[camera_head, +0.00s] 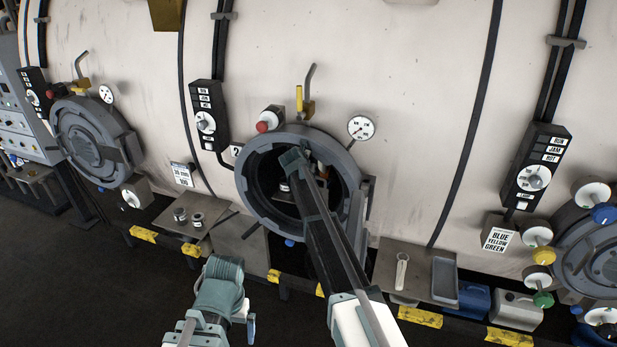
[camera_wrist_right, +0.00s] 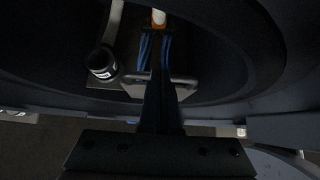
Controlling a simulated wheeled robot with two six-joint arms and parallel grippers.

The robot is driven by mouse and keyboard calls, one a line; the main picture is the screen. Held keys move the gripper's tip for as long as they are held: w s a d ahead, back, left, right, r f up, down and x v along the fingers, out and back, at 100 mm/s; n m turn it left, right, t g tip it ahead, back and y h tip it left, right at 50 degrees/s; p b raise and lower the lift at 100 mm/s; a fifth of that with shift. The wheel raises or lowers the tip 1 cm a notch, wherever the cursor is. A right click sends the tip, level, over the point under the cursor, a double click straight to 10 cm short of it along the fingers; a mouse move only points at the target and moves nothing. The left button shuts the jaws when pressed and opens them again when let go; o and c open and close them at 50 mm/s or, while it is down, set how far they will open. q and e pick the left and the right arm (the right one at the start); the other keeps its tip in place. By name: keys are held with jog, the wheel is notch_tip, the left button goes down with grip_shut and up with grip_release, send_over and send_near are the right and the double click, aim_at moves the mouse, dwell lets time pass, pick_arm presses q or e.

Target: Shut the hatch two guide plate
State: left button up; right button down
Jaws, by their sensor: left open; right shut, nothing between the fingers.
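Hatch two (camera_head: 248,195) is a round grey ring with a dark open mouth, beside a "2" label. My right arm reaches from the lower middle across this mouth, and its teal end (camera_head: 294,160) is at the upper part of the opening. In the right wrist view my right gripper (camera_wrist_right: 160,78) is a dark, narrow shape, shut and empty, inside a dark curved rim (camera_wrist_right: 260,50). I cannot make out the guide plate for certain; the hatch interior is dark and partly hidden by my arm. My left gripper (camera_head: 221,278) is open, low in front of the machine, apart from the hatch.
A red-capped knob (camera_head: 268,121), a yellow-handled valve (camera_head: 300,100) and a gauge (camera_head: 361,128) surround the hatch top. A left shelf holds small cans (camera_head: 181,216); a right shelf (camera_head: 388,262) holds a pale tool and a tray (camera_head: 445,281). Dark floor is clear at lower left.

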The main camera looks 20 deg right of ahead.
jog(key=shift+w+d, duration=0.15)
jog(key=shift+w, duration=0.05)
jog(key=shift+r, duration=0.1)
dwell(0.4)
